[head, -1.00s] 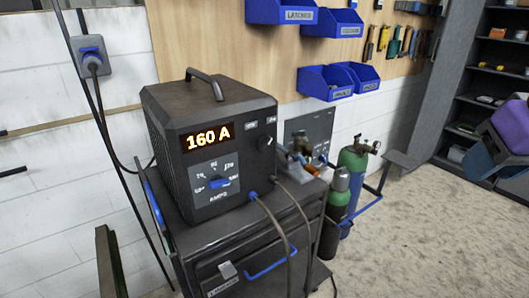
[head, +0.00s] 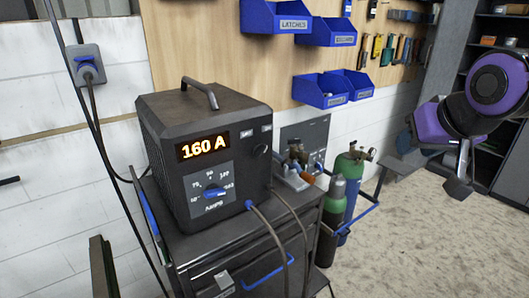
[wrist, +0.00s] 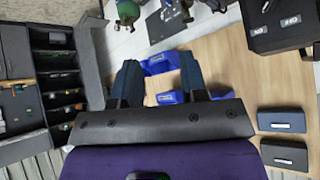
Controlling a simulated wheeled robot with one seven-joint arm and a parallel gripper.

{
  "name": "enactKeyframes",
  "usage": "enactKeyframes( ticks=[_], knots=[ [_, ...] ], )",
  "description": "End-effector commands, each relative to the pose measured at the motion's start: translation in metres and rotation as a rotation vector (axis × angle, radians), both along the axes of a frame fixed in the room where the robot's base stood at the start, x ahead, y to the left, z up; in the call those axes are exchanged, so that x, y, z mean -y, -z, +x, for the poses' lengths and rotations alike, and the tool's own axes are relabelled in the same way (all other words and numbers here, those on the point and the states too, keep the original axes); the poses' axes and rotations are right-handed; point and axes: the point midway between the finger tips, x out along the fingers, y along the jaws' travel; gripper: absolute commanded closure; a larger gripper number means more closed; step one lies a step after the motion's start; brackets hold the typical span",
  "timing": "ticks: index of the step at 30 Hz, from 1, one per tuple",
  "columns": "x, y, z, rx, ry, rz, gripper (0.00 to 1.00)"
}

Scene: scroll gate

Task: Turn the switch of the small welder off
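The welder (head: 160,130) is a dark box with a top handle on a cart, left of centre in the head view. A blue amps knob (head: 215,192) sits lower on the front. In the wrist view the welder is upside down at upper right, with ON and OFF labels (wrist: 275,25). My gripper (wrist: 160,75) has its two fingers apart, empty, well to the right of the welder in the head view.
The dark cart (head: 245,260) has a blue drawer handle and cables hanging in front. Gas cylinders (head: 348,185) stand right of it. Blue wall bins (head: 325,90) and hanging tools are behind. A dark shelf unit (wrist: 50,75) shows too. Pale floor at right is clear.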

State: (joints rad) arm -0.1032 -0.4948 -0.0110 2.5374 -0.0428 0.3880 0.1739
Motion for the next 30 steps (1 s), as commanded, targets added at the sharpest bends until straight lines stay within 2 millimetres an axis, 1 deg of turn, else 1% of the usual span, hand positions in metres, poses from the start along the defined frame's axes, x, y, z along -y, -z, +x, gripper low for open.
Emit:
enactKeyframes(
  ticks=[1, 6, 8, 12, 15, 18, 22, 27, 30],
  knots=[
    [-0.008, 0.008, 0.017, 0.028, -0.004, 0.016, 0.60],
    [-0.035, 0.026, 0.068, 0.157, -0.016, 0.091, 0.60],
    [-0.045, 0.033, 0.083, 0.201, -0.023, 0.123, 0.60],
    [-0.074, 0.051, 0.114, 0.298, -0.049, 0.209, 0.60],
    [-0.095, 0.065, 0.130, 0.360, -0.070, 0.279, 0.60],
    [-0.117, 0.079, 0.142, 0.419, -0.096, 0.357, 0.60],
    [-0.146, 0.098, 0.151, 0.486, -0.133, 0.469, 0.60],
    [-0.179, 0.122, 0.151, 0.553, -0.180, 0.621, 0.60],
    [-0.192, 0.131, 0.148, 0.580, -0.205, 0.695, 0.60]
  ],
)
